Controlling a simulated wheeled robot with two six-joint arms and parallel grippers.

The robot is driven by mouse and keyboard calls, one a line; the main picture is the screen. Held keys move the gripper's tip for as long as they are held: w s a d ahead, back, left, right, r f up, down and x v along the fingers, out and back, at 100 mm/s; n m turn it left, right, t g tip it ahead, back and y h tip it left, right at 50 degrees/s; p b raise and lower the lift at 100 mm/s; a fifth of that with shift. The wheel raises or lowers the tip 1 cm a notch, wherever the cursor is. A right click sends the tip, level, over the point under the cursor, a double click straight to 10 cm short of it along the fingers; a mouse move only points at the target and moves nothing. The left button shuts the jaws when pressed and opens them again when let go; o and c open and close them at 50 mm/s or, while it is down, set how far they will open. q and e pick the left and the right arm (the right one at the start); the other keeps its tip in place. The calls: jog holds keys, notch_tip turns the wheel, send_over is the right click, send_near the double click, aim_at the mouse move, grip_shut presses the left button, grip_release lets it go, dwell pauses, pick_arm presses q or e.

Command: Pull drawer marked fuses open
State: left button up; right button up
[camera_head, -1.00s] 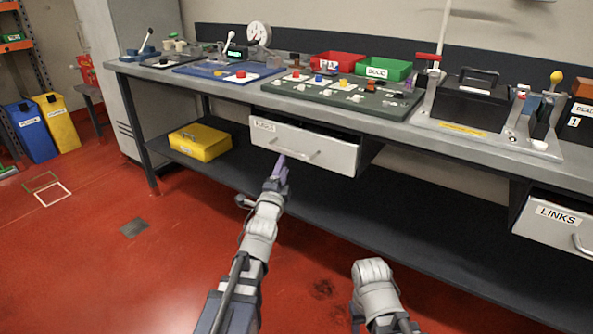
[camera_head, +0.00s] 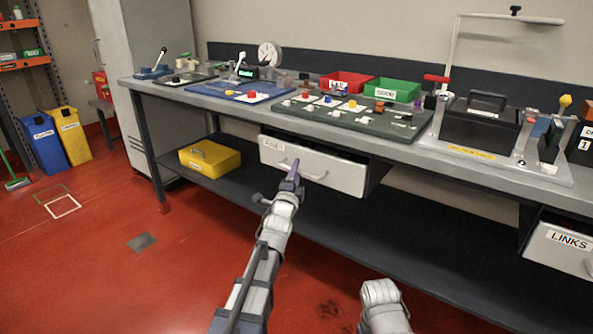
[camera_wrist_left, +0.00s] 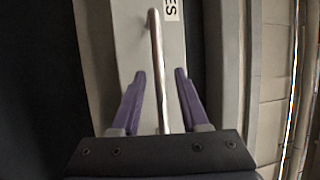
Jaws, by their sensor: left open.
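A light grey drawer (camera_head: 345,174) hangs under the bench top, a dark gap showing above its front. My left gripper (camera_head: 291,172) is at the handle's left part. In the left wrist view, the open purple fingers (camera_wrist_left: 158,82) stand on either side of the handle (camera_wrist_left: 156,45), with space beside it. My right gripper is out of view.
A "LINKS" drawer (camera_head: 562,246) hangs at the right. A yellow box (camera_head: 210,158) stands on the lower shelf (camera_head: 400,260). The bench top (camera_head: 400,143) carries boards, bins and a black case (camera_head: 480,122). The red floor (camera_head: 190,275) in front is clear.

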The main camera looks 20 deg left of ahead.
pick_arm(q)
jog(key=shift+c, duration=0.3)
grip_shut()
dwell(1.1)
